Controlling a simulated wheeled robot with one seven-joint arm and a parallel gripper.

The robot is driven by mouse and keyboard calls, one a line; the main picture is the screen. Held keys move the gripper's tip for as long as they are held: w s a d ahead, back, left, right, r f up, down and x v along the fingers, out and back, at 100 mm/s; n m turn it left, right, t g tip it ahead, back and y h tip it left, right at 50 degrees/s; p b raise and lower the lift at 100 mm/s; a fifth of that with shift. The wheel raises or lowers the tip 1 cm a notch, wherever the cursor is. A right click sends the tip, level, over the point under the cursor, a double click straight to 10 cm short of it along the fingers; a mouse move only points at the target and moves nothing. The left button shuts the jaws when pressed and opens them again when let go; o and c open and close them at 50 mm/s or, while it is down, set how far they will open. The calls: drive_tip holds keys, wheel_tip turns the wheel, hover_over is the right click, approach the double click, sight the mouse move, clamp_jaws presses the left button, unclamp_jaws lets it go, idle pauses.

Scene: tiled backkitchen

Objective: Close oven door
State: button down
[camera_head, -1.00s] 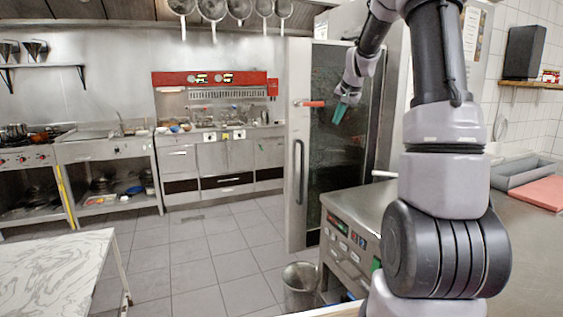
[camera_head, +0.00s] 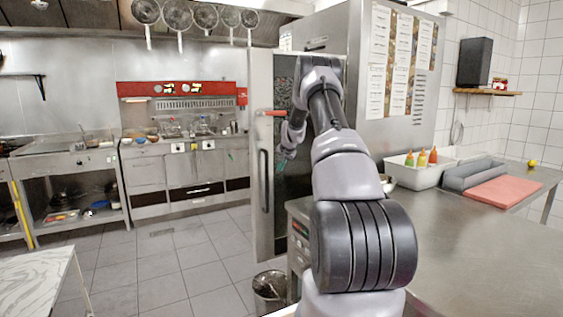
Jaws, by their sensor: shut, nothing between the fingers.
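The tall oven door (camera_head: 263,200) stands open in the middle of the head view, a steel frame with a dark glass pane. It has a long dark vertical handle (camera_head: 264,180) and a red-tipped lever (camera_head: 271,113) higher up. The oven body (camera_head: 345,30) is behind my arm, and its opening is hidden. My arm reaches forward across the glass. My gripper (camera_head: 288,150) is at the arm's far end, in front of the pane. It is shut and empty; its fingertips are not clearly seen. I cannot tell whether it touches the door.
A steel counter (camera_head: 450,235) fills the right, with a sauce-bottle tray (camera_head: 415,172), a grey bin (camera_head: 470,175) and a pink board (camera_head: 505,190). A waste bin (camera_head: 270,288) stands below the door. A marble-topped table (camera_head: 35,285) is at lower left. Tiled floor (camera_head: 175,265) between is clear.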

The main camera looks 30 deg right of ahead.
drive_tip(key=w, duration=0.1)
drive_tip(key=w+a+f, duration=0.1)
drive_tip(key=w, duration=0.1)
drive_tip(key=w+a, duration=0.1)
drive_tip(key=shift+w+f, duration=0.35)
drive_tip(key=shift+f, duration=0.05)
drive_tip(key=shift+w, duration=0.1)
